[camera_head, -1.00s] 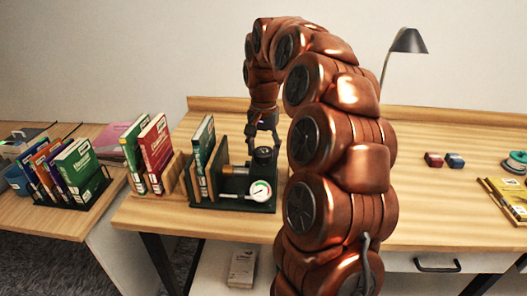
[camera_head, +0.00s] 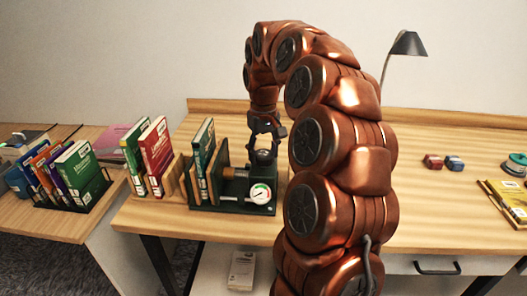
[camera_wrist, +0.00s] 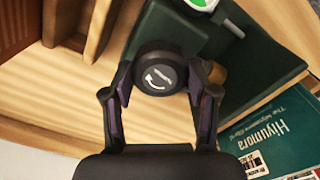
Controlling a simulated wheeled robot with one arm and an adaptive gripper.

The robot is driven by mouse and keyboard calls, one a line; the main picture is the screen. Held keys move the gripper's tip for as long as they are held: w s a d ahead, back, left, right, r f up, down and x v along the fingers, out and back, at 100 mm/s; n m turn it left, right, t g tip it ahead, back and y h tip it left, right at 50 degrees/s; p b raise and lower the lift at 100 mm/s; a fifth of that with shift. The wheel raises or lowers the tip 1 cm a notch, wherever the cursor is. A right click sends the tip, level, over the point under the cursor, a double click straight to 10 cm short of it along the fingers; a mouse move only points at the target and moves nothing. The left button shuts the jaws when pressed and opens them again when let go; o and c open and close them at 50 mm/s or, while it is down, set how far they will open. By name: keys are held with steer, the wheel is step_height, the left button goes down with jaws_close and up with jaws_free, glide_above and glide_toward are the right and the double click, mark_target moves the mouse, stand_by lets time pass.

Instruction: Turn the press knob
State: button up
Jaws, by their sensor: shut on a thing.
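The press knob is a round black knob with a white curved arrow on its top, seen in the wrist view (camera_wrist: 157,76). In the head view the knob (camera_head: 264,157) sits on the dark green press (camera_head: 232,208), beside a brass-coloured cylinder (camera_head: 236,173). A round gauge (camera_head: 260,194) with green and red marks is on the press front. My gripper (camera_wrist: 160,80) is over the knob, with one finger on each side, shut on it. In the head view my gripper (camera_head: 266,143) points down from above. The gauge is mostly cut off in the wrist view.
A green book (camera_head: 203,150) stands upright in the press, left of the knob. Green and red books (camera_head: 156,155) stand further left. My arm covers the table's middle. Two small blocks (camera_head: 443,162) and a yellow book (camera_head: 505,200) lie right.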

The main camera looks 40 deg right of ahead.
mark_target(263, 154)
stand_by(0.4)
steer(key=o, duration=1.2)
steer(key=shift+c, duration=0.2)
steer(key=shift+w+r, duration=0.1)
steer(key=shift+r, duration=3.6)
